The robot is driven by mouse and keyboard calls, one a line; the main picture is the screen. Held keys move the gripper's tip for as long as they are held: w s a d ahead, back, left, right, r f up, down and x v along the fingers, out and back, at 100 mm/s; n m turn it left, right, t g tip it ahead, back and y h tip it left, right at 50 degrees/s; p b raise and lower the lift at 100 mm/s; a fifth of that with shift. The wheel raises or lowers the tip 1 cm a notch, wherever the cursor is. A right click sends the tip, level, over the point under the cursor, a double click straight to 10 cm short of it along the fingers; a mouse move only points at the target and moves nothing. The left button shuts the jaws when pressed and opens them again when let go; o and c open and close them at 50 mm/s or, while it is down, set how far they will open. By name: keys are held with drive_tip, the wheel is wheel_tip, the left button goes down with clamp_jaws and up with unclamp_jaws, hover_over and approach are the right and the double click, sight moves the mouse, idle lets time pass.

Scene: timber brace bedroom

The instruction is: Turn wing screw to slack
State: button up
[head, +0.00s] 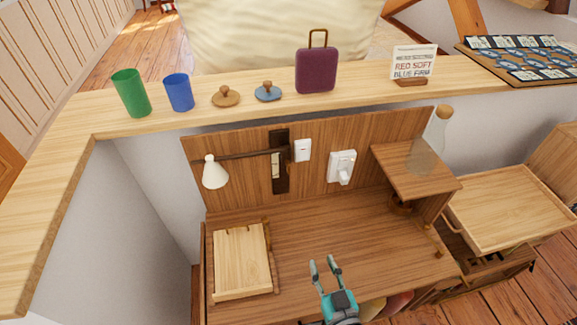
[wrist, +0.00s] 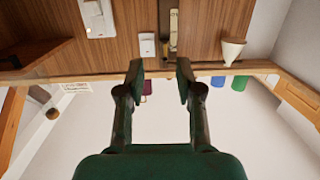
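A cone-shaped cream lamp (head: 214,172) hangs from a dark arm (head: 245,154) that runs to a dark upright plate (head: 280,150) on the wooden back panel. A small pale, brass-like piece (head: 275,166) sits on that plate; it also shows in the wrist view (wrist: 173,24). I cannot make out a wing screw clearly. My gripper (head: 323,263) is open and empty above the desk top, in front of the panel and apart from the lamp. In the wrist view my gripper (wrist: 160,70) has its fingers spread, with the plate and the lamp (wrist: 232,50) beyond them.
White switches (head: 303,150) (head: 342,167) are on the panel. A wooden box (head: 242,260) lies on the desk at left. A shelf (head: 415,170) with a glass bottle (head: 430,145) stands at right. Cups, lids and a purple case (head: 316,70) line the ledge. The desk middle is clear.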

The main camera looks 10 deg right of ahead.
drive_tip(key=t, duration=0.1)
approach(289, 168)
drive_tip(key=shift+m+h, duration=0.4)
drive_tip(key=w, duration=1.1)
drive_tip(key=shift+a+f, duration=0.2)
clamp_jaws()
